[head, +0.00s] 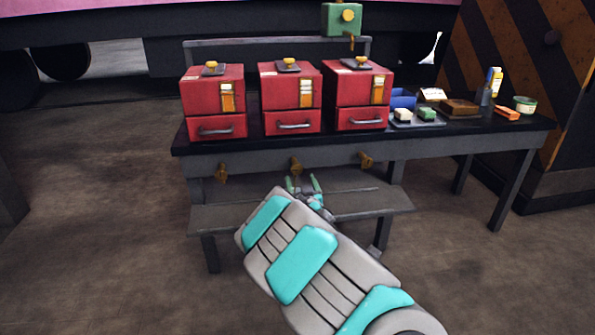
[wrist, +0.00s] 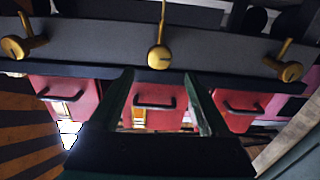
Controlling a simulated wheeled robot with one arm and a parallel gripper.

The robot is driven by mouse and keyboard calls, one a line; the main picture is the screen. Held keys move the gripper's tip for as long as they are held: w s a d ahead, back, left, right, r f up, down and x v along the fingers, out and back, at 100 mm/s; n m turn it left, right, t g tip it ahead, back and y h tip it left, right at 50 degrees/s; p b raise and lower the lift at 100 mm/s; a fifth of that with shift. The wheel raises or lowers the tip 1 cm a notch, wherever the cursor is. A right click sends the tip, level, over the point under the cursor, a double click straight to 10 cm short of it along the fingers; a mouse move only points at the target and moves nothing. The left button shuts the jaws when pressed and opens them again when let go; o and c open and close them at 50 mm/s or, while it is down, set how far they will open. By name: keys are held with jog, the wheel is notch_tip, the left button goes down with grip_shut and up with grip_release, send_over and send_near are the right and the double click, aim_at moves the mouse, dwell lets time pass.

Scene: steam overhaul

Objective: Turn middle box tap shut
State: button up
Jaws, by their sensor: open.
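The middle brass tap (head: 296,165) sits on the dark front rail of the bench, below the middle red box (head: 290,98). In the wrist view this tap (wrist: 157,56) is centred, its round end facing me and its narrow lever pointing to the picture's top. My gripper (head: 303,183) is open and empty, just below and in front of the middle tap. In the wrist view its two green fingers (wrist: 158,78) stand apart, with the tap beyond their tips, and no contact shows.
A left tap (head: 222,172) and a right tap (head: 365,160) flank the middle one. A lower shelf (head: 340,207) lies under the rail. Red boxes stand at left (head: 212,98) and right (head: 357,94). The wrist picture appears upside down.

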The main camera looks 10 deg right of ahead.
aim_at(297, 169)
jog(key=shift+w+d, duration=0.1)
jog(key=shift+w, duration=3.15)
jog(key=shift+c, duration=0.3)
grip_shut()
